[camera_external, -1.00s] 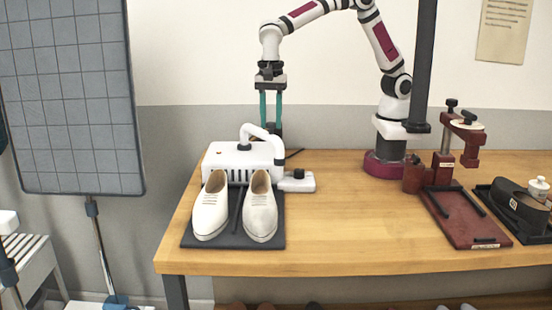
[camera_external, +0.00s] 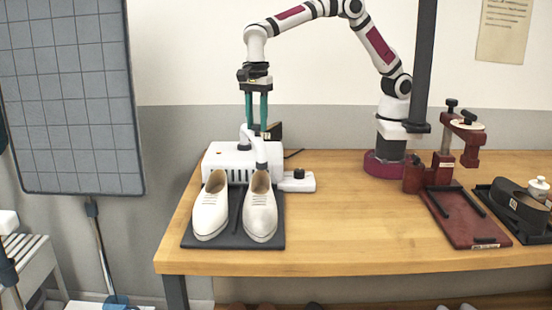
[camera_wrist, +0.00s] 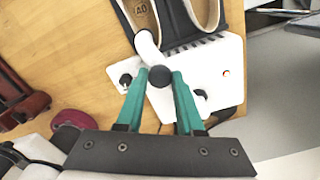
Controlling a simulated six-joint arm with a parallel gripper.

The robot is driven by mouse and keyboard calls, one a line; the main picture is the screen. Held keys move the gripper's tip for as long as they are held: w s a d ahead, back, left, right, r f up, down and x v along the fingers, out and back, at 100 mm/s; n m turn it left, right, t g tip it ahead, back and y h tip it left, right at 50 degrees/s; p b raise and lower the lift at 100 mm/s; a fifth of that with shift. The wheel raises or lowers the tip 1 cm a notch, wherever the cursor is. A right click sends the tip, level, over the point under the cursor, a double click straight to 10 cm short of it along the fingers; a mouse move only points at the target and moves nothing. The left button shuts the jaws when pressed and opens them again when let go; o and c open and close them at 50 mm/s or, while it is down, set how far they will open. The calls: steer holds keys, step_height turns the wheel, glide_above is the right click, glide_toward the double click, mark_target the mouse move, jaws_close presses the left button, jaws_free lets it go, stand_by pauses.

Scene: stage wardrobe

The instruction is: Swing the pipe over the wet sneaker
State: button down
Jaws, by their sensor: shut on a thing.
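A white shoe dryer (camera_external: 217,160) stands behind two pale sneakers on a dark mat (camera_external: 222,240). The left sneaker (camera_external: 210,212) is whiter; the right sneaker (camera_external: 260,212) is slightly greyer, and I cannot tell wetness for certain. The dryer's white pipe (camera_external: 254,142) bends forward, with its free end at the right sneaker's heel opening. The pipe also shows in the wrist view (camera_wrist: 147,48), reaching the edge of the sneaker marked 40 (camera_wrist: 140,14). My gripper (camera_external: 256,128) is above and behind the dryer, its teal fingers shut on the pipe's black knob (camera_wrist: 160,77).
A control box with a black knob (camera_external: 298,181) adjoins the dryer's right side. A red clamp stand (camera_external: 443,170) and a dark tray (camera_external: 515,212) stand at the right. The middle of the table (camera_external: 355,220) is clear. A grey grid panel (camera_external: 70,100) stands left.

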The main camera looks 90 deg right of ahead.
steer(key=shift+d, duration=0.1)
steer(key=c, duration=0.5)
jaws_free()
steer(key=shift+r, duration=0.1)
step_height(320, 180, up, 16)
steer(key=shift+f, duration=0.2)
